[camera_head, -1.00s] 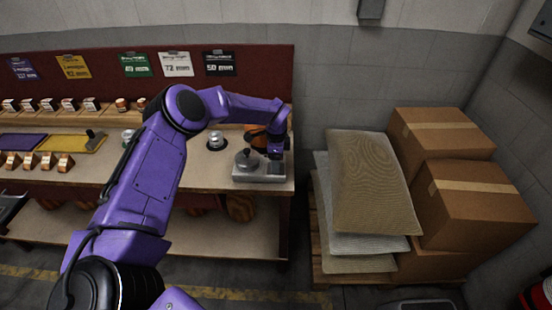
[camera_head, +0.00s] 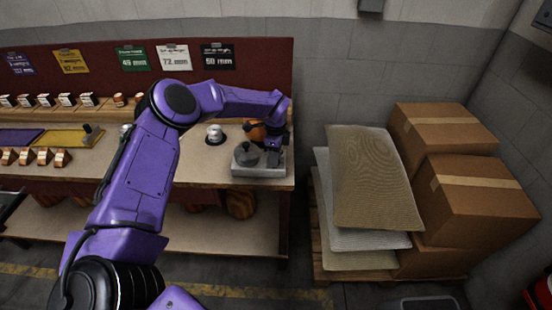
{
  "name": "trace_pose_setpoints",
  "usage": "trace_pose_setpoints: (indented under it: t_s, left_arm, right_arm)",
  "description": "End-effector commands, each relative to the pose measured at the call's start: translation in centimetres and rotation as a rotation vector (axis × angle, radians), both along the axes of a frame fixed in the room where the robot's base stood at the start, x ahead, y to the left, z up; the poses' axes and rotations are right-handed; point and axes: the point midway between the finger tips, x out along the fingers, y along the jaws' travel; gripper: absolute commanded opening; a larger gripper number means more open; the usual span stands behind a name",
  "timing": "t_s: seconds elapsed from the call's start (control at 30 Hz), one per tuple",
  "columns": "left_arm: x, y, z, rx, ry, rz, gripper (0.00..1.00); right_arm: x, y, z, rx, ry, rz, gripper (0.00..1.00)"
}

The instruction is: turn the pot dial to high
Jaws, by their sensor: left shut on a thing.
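A small dark grey pot (camera_head: 246,155) with a knobbed lid stands on a pale grey base unit (camera_head: 259,172) at the right end of the workbench. My left gripper (camera_head: 272,158) points down at the right part of the base unit, just right of the pot. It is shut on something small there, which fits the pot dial. The dial itself is hidden by the gripper, so its setting cannot be read. My right gripper is not in view.
An orange round object (camera_head: 255,130) sits behind the pot, partly hidden by my arm. A small silver item (camera_head: 215,134) on a dark disc stands to the left. Sacks (camera_head: 372,180) and cardboard boxes (camera_head: 478,195) are stacked right of the workbench (camera_head: 215,172).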

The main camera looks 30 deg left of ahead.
Motion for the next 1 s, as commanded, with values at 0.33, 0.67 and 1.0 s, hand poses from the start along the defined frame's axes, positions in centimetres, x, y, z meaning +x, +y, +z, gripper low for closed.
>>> trace_pose_setpoints:
  t_s: [0.33,0.67,1.0]
  left_arm:
    - [0.1,0.1,-0.4,0.001,-0.003,-0.321,0.06]
    - [0.1,0.1,-0.2,0.002,-0.003,-0.635,0.06]
    - [0.1,0.1,0.0,0.002,-0.002,-0.957,0.06]
  right_arm:
    - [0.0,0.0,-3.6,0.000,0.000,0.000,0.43]
    - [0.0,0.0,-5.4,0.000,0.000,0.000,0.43]
    - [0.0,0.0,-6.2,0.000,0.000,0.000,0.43]
